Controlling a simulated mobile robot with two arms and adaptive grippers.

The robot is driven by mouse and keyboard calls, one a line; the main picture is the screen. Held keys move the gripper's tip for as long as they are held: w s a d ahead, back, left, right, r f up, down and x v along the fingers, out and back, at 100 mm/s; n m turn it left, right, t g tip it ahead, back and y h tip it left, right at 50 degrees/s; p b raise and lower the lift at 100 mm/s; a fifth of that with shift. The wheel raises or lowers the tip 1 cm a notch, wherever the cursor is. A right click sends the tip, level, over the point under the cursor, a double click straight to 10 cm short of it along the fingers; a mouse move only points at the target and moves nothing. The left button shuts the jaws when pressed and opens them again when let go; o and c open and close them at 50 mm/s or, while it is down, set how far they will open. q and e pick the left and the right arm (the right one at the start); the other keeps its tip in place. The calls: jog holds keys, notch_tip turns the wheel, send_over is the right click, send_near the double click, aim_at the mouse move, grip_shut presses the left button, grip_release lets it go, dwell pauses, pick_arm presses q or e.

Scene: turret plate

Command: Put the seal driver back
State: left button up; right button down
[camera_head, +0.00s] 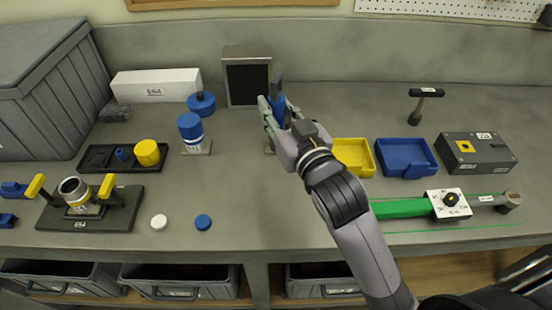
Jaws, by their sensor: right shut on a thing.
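My right gripper (275,110) is shut on a blue piece with a dark upright part (279,103), which looks like the seal driver. The fingers and wrist hide much of it. The gripper is above the middle of the bench, in front of the dark-faced box. A small light base (268,149) shows just below and left of the hand, partly hidden by it. I cannot tell whether the held piece touches it. My left gripper is not in view.
A blue-topped cylinder (191,128) and a blue disc with a dark stem (202,104) stand left. A black fixture (90,222) is front left. Yellow (354,155) and blue (405,157) trays lie right of the hand.

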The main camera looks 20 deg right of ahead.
notch_tip(320, 180, down, 9)
jog(key=shift+w+r, duration=0.15)
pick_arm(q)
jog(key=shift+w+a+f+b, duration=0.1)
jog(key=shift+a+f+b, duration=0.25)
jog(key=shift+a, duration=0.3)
pick_arm(e)
notch_tip(320, 180, down, 4)
jog(key=shift+f, duration=0.25)
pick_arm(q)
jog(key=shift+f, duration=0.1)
pick_arm(e)
jog(key=shift+f, duration=0.15)
jog(key=c, duration=1.3)
grip_release()
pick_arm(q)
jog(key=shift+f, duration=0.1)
